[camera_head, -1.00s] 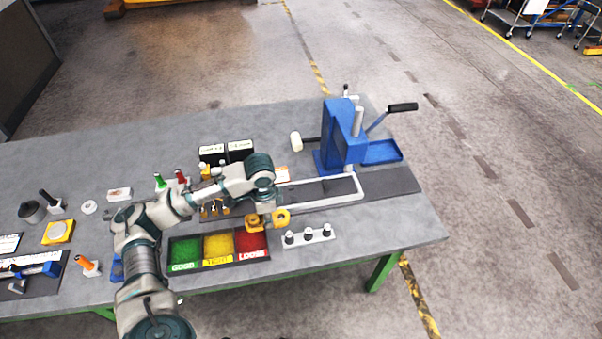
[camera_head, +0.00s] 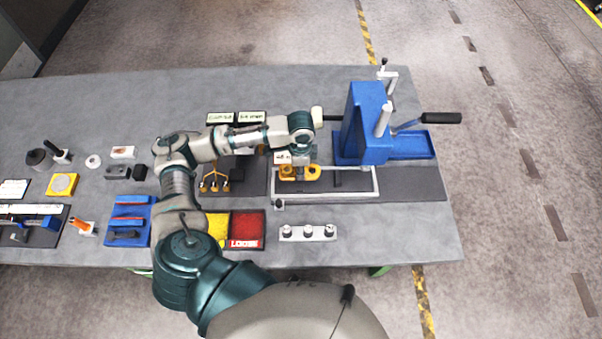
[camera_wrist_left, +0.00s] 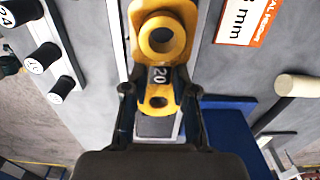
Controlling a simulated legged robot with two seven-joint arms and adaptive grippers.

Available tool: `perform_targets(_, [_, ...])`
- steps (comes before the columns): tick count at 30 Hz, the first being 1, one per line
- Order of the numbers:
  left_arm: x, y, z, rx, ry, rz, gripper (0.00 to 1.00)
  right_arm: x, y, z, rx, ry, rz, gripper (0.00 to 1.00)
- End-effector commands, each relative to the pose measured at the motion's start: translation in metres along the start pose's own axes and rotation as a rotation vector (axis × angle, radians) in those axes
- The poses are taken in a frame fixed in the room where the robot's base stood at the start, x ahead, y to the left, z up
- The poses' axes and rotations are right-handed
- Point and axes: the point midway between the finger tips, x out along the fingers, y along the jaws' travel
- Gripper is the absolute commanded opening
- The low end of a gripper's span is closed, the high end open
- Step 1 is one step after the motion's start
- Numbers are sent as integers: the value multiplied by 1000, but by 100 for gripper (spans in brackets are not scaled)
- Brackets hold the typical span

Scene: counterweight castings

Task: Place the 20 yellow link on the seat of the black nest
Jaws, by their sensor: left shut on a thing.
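My left gripper (camera_head: 297,163) is shut on the yellow link (camera_head: 312,172) and holds it over the left part of the white rectangular frame on the bench. In the left wrist view the link (camera_wrist_left: 163,40) shows a "20" label and two round holes, and the fingers (camera_wrist_left: 160,92) grip its sides near the label. Whether the link touches anything below cannot be told. My right gripper is not in view.
A blue press (camera_head: 365,120) with a black-handled lever stands behind the frame (camera_head: 335,197). A white plate with black-topped pegs (camera_head: 308,233) lies in front. A red bin (camera_head: 247,230) is left of it.

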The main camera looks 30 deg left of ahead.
Motion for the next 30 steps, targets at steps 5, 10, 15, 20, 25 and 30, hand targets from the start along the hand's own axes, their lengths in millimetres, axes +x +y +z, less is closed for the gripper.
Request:
perform_targets(5, [27,2,-1,1,-1,0,0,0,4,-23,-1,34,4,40])
perform_targets(10, [32,2,-1,2,1,-4,0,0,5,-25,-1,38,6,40])
perform_targets(15, [33,1,-1,2,1,-3,0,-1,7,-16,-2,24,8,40])
perform_targets(20, [35,1,0,2,0,-1,46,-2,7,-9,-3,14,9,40])
perform_targets(25, [35,1,0,2,0,-1,52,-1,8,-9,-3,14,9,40])
perform_targets(30, [34,0,0,1,0,-2,52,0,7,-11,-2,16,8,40])
